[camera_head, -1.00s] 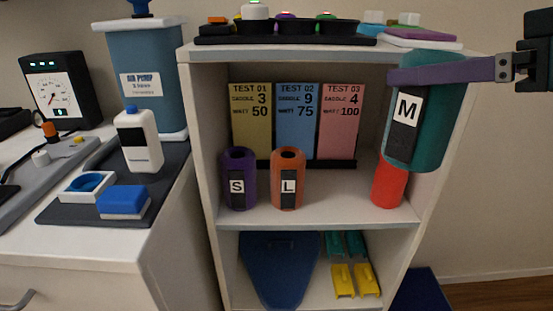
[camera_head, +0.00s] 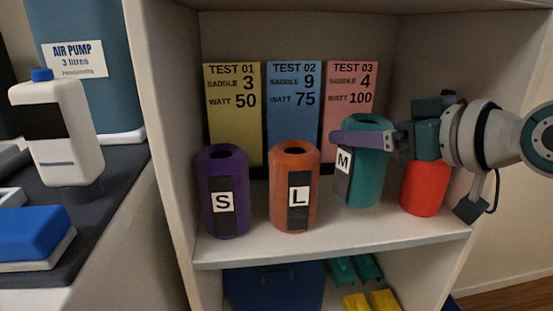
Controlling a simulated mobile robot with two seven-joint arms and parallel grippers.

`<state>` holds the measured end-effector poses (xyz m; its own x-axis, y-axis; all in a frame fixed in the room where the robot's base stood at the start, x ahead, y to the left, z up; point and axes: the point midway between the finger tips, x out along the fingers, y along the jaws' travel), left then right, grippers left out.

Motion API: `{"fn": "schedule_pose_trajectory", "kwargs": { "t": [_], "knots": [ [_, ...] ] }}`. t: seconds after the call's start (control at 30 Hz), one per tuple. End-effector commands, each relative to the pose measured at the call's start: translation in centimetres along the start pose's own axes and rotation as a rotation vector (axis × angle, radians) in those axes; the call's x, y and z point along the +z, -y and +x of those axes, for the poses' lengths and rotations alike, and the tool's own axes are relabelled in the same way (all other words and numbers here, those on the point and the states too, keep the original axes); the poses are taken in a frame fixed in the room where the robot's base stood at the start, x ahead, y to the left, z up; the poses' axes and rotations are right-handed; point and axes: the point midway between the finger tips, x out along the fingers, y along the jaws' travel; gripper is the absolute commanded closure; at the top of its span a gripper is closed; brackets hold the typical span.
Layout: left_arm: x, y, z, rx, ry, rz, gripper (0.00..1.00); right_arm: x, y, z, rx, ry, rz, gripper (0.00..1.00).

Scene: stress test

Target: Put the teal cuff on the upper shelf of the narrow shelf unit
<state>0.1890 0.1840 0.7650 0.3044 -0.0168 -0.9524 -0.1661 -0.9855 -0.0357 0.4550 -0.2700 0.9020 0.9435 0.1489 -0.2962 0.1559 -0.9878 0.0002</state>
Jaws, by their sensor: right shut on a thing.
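The teal cuff (camera_head: 368,185), marked M, is upright inside the upper shelf (camera_head: 330,243) of the narrow shelf unit, right of the orange cuff marked L. My right gripper (camera_head: 362,140) comes in from the right and is shut on the teal cuff, with a purple finger across its upper front. Whether the cuff's base touches the shelf board is hard to tell; it looks at or just above it. My left gripper is not in view.
A purple cuff (camera_head: 222,212) marked S and the orange cuff (camera_head: 293,209) stand to the left on the same shelf. A red cylinder (camera_head: 423,196) stands close on the right, below my right gripper. Three test cards (camera_head: 293,95) stand behind. The shelf's left side wall (camera_head: 170,130) bounds the space.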

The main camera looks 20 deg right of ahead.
Motion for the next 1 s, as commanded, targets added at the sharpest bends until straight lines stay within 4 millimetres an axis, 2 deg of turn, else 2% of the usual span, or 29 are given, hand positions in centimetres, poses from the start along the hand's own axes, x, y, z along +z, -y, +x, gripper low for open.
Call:
{"fn": "schedule_pose_trajectory", "kwargs": {
  "t": [0.23,0.6,0.63,0.77,1.0],
  "knots": [
    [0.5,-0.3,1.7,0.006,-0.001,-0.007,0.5,3.4,0.0,1.0,0.001,0.001,0.002,0.81],
    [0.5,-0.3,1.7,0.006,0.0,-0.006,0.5,3.7,0.0,1.1,0.001,-0.001,-0.001,0.81],
    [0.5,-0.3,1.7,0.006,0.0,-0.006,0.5,3.8,0.0,1.1,0.001,0.001,-0.001,0.15],
    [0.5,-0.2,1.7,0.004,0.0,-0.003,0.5,3.7,0.0,1.1,0.001,0.001,0.0,0.01],
    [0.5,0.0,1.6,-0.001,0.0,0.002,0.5,3.6,0.0,1.1,0.001,0.0,0.0,0.0]
  ]
}}
